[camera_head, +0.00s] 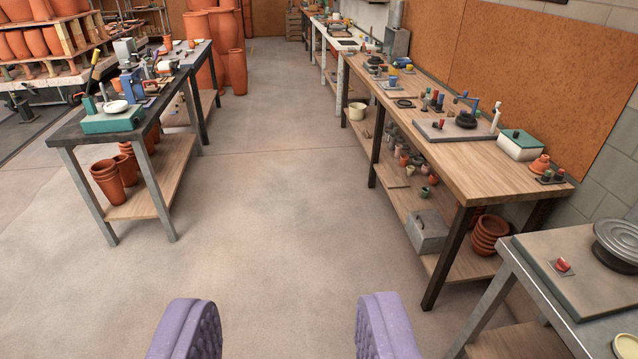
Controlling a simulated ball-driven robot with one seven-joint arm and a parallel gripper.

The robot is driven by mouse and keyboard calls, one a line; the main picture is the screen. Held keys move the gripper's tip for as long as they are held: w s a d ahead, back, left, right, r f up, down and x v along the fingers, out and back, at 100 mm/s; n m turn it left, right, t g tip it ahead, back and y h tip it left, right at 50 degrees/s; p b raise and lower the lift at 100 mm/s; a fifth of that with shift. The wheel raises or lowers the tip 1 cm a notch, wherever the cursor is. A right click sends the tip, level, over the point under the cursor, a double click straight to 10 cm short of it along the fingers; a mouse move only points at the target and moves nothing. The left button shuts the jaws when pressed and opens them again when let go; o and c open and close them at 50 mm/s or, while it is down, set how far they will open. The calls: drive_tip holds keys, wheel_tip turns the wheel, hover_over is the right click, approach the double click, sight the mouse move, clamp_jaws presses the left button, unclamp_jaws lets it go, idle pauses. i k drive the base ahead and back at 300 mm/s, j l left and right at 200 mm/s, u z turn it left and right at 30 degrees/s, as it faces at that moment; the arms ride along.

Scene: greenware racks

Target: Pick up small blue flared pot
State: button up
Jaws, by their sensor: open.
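My gripper (286,315) shows at the bottom of the view as two purple ribbed fingers, wide apart with only floor between them. It is open and empty, far from any pot. A small blue item (393,81) stands toward the back of the long wooden bench (455,170) on the right. It is too small to tell whether it is the small blue flared pot. Several small pots stand on that bench's lower shelf, one of them greenish (424,193); none there is clearly blue.
Clear concrete floor (275,190) runs between the benches. A dark-topped bench (70,134) stands left, with stacked terracotta pots (106,182) below. A nearer table (535,262) juts in at lower right. Tall terracotta pots (236,72) stand at the back.

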sight(393, 78)
drive_tip(key=i+l+u, duration=0.15)
drive_tip(key=i, duration=2.65)
drive_tip(key=i+l+z, duration=0.15)
drive_tip(key=i, duration=0.7)
drive_tip(key=i+j+z, duration=0.2)
drive_tip(key=i, duration=0.7)
drive_tip(key=i+z, duration=0.15)
drive_tip(key=i, duration=0.7)
drive_tip(key=i+u, duration=0.1)
drive_tip(key=i, duration=1.15)
drive_tip(key=i+z, duration=0.25)
drive_tip(key=z, duration=0.15)
drive_tip(key=i+z, duration=0.25)
drive_tip(key=z, duration=0.15)
drive_tip(key=i+j+z, duration=0.1)
drive_tip(key=i+z, duration=0.15)
drive_tip(key=z, duration=0.15)
drive_tip(key=i+z, duration=0.25)
drive_tip(key=z, duration=0.15)
drive_tip(key=i+z, duration=0.4)
drive_tip(key=k+l, duration=0.05)
drive_tip(key=k, duration=0.05)
